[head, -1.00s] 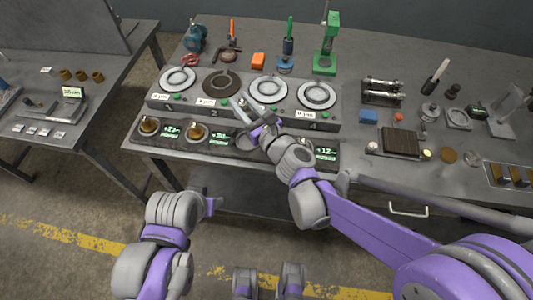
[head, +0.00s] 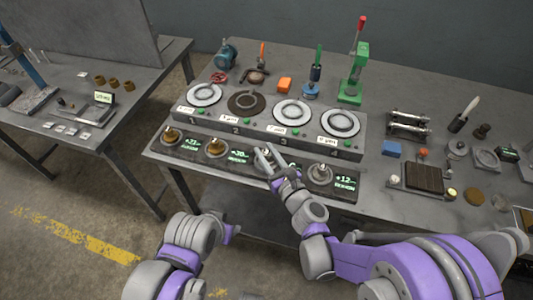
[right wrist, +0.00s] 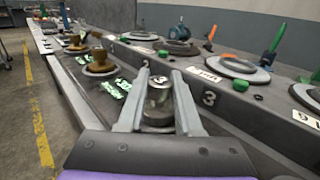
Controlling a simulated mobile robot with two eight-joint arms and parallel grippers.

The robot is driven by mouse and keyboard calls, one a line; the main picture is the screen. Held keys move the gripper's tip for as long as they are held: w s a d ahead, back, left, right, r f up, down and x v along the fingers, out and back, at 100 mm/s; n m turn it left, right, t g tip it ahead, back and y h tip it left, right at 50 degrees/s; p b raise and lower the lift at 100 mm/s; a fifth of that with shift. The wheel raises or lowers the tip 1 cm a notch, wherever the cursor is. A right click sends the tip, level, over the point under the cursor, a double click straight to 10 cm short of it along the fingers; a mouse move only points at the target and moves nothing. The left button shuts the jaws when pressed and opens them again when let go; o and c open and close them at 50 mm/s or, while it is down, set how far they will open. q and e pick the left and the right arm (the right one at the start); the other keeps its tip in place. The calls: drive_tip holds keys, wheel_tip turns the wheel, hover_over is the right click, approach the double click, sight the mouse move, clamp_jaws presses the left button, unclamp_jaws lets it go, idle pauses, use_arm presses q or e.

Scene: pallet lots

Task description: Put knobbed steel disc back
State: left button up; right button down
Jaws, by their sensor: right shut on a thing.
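My right gripper (head: 264,153) is at the front ledge of the grey four-plate station, at the third place from the left. In the right wrist view its fingers (right wrist: 160,88) are closed on a knobbed steel disc (right wrist: 158,102), which stands upright between them. Whether the disc touches the ledge is hard to tell. A second knobbed steel disc (head: 320,176) sits at the fourth place, right of the gripper. Two brass knobbed discs, one at the first place (head: 171,136) and one at the second (head: 216,149), sit to the left. My left gripper (head: 231,232) is low in front of the bench; its jaw opening is unclear.
Numbered ring plates, such as the third (head: 293,112), stand on the raised station behind the ledge. Green digital displays (head: 345,184) line the ledge. A green press (head: 354,82) and tools stand behind.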

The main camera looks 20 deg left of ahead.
drive_tip(key=shift+f, duration=0.2)
drive_tip(key=c, duration=0.6)
unclamp_jaws()
drive_tip(key=shift+r, duration=0.2)
drive_tip(key=b+v, duration=0.1)
drive_tip(key=v, duration=1.1)
drive_tip(key=shift+d, duration=0.1)
